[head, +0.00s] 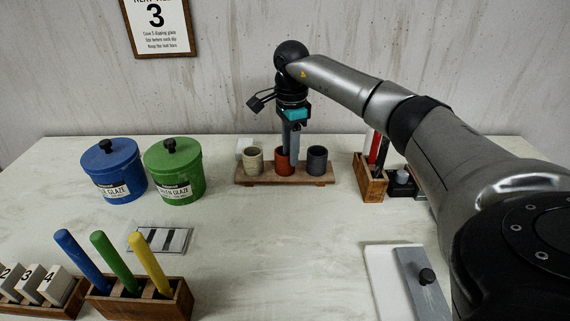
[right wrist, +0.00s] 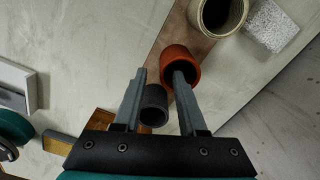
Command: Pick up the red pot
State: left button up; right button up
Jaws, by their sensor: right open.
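The red pot (head: 280,165) stands upright in the middle of a wooden stand (head: 262,180), between a cream pot (head: 252,160) and a dark grey pot (head: 317,160). My right gripper (head: 291,158) is open and points down at the red pot, partly covering it. In the right wrist view one finger overlaps the mouth of the red pot (right wrist: 190,54), and the other is on the side toward the grey pot (right wrist: 154,104). I cannot tell whether the finger is inside or above the mouth. The open jaws (right wrist: 160,74) hold nothing. My left gripper is out of view.
A white textured block (head: 245,145) is behind the cream pot. A wooden tool holder (head: 370,180) stands right of the stand. Blue (head: 108,170) and green (head: 175,170) glaze buckets stand left. A wooden rack (head: 140,303) with coloured handles is front left.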

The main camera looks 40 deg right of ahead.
aim_at(288, 173)
jog(key=f, duration=0.3)
jog(key=shift+w+a+b, duration=0.1)
jog(key=shift+w+b, duration=0.1)
jog(key=shift+b, duration=0.15)
jog(key=shift+f, duration=0.4)
grip_shut()
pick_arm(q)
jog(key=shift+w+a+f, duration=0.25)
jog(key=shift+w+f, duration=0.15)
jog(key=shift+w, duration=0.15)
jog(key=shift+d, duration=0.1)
